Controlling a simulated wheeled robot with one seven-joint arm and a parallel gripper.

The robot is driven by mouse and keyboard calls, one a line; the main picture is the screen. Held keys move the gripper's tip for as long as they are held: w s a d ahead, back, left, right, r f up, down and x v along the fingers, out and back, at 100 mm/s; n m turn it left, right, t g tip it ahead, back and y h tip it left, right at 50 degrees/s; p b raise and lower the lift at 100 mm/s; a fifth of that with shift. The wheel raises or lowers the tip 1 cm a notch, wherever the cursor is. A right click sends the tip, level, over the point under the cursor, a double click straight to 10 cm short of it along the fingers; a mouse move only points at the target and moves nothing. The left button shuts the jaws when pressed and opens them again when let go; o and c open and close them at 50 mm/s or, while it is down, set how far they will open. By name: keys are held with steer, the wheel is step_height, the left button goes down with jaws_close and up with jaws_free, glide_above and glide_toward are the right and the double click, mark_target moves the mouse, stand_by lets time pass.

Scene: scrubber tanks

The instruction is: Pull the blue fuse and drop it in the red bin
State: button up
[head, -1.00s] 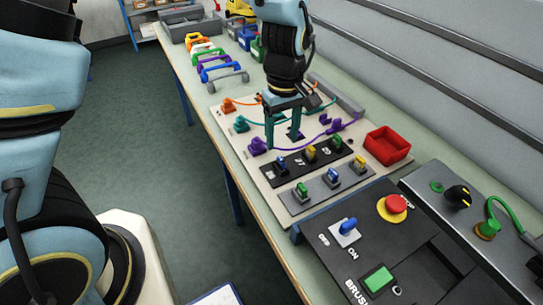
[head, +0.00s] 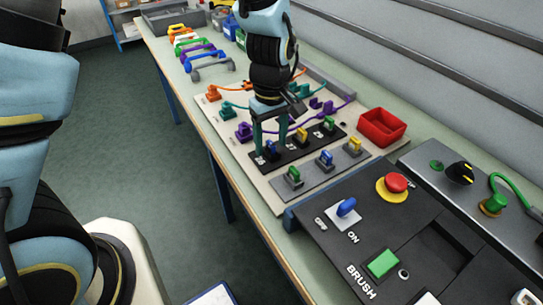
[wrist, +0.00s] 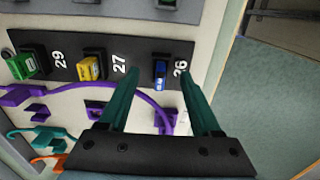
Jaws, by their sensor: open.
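The blue fuse (wrist: 160,70) stands in a black strip beside the label 26, at the strip's near left end in the head view (head: 271,151). My gripper (head: 271,146) is open and empty, pointing down over that end of the strip. In the wrist view its two teal fingers (wrist: 158,83) are spread, one on each side of the blue fuse's line. I cannot tell whether the tips reach down beside it. The red bin (head: 376,137) is an open box on the bench, right of the fuse board; its inside looks empty.
A yellow fuse (wrist: 89,68) and a green fuse (wrist: 27,64) share the black strip. A grey strip (head: 309,176) in front holds green, blue and yellow fuses. Purple, teal and orange cabled plugs lie behind. A control panel with a red button (head: 396,183) is nearer.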

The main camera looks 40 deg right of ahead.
steer(key=shift+f, duration=0.75)
stand_by(0.8)
jaws_close()
stand_by(0.6)
stand_by(0.9)
steer(key=o, duration=0.6)
jaws_free()
steer(key=shift+c, duration=0.2)
